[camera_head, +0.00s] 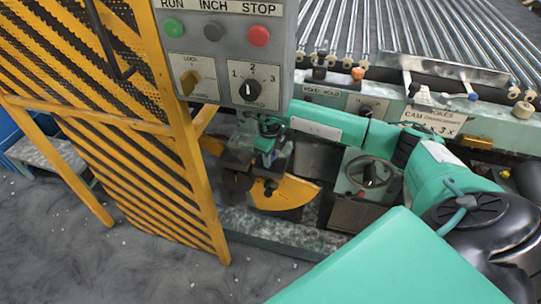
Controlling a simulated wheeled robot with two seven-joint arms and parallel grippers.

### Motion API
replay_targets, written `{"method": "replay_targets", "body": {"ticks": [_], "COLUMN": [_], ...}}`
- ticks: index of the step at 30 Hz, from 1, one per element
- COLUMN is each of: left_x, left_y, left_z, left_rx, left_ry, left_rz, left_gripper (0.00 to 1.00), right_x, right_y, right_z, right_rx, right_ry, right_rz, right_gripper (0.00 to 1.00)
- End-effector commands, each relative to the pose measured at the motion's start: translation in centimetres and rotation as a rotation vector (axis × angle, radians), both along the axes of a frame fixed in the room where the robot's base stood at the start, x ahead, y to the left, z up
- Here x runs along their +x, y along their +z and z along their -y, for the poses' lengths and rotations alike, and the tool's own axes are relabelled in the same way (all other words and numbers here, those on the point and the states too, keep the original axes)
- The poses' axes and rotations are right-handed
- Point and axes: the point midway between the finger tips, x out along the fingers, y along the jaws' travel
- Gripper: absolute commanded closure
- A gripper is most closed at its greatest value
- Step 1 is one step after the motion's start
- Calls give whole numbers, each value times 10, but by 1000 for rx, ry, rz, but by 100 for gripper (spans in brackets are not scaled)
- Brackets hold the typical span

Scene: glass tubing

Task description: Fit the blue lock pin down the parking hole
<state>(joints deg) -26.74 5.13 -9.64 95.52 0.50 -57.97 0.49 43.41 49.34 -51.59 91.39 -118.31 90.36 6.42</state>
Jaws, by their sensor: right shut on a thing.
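My right gripper (269,128) reaches in from the right and is shut at the machine's front, just below the control box. What it holds is small and mostly hidden by the fingers. A small blue part (267,144), apparently the lock pin, shows at the fingertips, roughly upright above a dark block. A yellow curved plate (287,193) with a dark knob sits just below. I cannot make out the parking hole or whether the pin's tip is in anything. My left gripper is not in view.
A grey control box (222,50) with buttons and dials hangs close above the gripper. A yellow-and-black striped guard (140,170) stands to the left. A dial box (366,176) is to the right. A roller bed (400,25) lies behind. The grey floor is open at lower left.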

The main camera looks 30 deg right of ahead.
Motion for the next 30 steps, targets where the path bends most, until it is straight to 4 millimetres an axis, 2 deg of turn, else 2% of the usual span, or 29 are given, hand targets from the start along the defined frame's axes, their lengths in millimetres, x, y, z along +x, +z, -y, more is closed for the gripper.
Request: {"method": "replay_targets", "body": {"ticks": [1, 2, 6, 17, 20, 30], "left_x": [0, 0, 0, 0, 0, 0], "left_y": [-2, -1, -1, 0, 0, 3], "left_z": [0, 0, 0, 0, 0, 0], "left_rx": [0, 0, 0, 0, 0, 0], "left_ry": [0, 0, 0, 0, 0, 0], "left_rz": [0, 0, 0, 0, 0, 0], "left_gripper": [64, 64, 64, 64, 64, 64], "right_x": [0, 0, 0, 0, 1, 1], "right_y": [-2, -2, -1, 5, 18, 95], "right_z": [0, 0, 0, 0, 0, 0], "right_rx": [0, 0, 0, 0, 0, 0], "right_ry": [0, 0, 0, 0, 0, 0], "right_rz": [0, 0, 0, 1, 3, 4], "right_gripper": [95, 70, 47, 47, 47, 47]}}
